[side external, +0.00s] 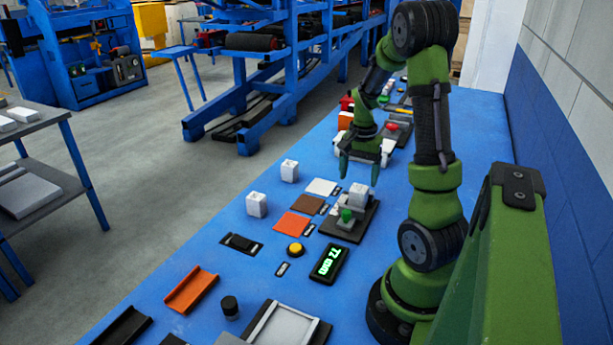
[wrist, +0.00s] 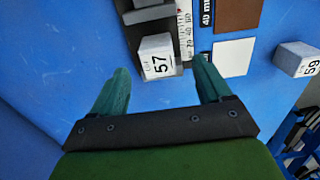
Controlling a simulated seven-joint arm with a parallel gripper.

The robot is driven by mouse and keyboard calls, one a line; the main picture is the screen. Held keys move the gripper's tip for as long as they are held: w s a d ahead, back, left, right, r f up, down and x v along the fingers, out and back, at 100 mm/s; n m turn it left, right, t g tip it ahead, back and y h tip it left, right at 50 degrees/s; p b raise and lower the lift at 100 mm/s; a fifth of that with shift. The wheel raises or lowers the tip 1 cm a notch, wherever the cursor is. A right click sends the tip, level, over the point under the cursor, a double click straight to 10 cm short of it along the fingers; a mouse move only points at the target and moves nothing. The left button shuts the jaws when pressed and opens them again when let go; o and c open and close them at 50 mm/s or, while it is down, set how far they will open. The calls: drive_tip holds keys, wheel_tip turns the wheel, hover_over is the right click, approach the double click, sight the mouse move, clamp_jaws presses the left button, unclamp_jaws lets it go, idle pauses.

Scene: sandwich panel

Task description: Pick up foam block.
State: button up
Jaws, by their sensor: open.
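Several white cube blocks are in view, and I cannot tell for certain which is the foam block. One, marked 57 (wrist: 157,57), sits at the dark measuring fixture (wrist: 148,14). In the side view, a white block (side external: 358,194) stands on that dark fixture (side external: 366,218), beside a green knob. My gripper (side external: 359,176) points down just above this block. In the wrist view my gripper (wrist: 161,68) is open and empty, with the marked block between its fingertips in the picture. A second block, marked 59 (wrist: 298,58), is at the right.
Two more white blocks (side external: 289,170) (side external: 256,205) stand left on the blue bench. Flat white (side external: 321,187), brown and orange (side external: 292,225) tiles lie beside the fixture. A yellow button (side external: 295,250) and a lit display (side external: 329,264) are nearer. Bare bench lies around the left blocks.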

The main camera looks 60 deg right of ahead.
sight(359, 188)
drive_tip(key=f, duration=0.5)
drive_tip(key=shift+s+d+f, duration=0.2)
drive_tip(key=shift+d+f, duration=0.1)
drive_tip(key=shift+c, duration=0.2)
drive_tip(key=shift+r, duration=0.1)
drive_tip(key=c, duration=1.1)
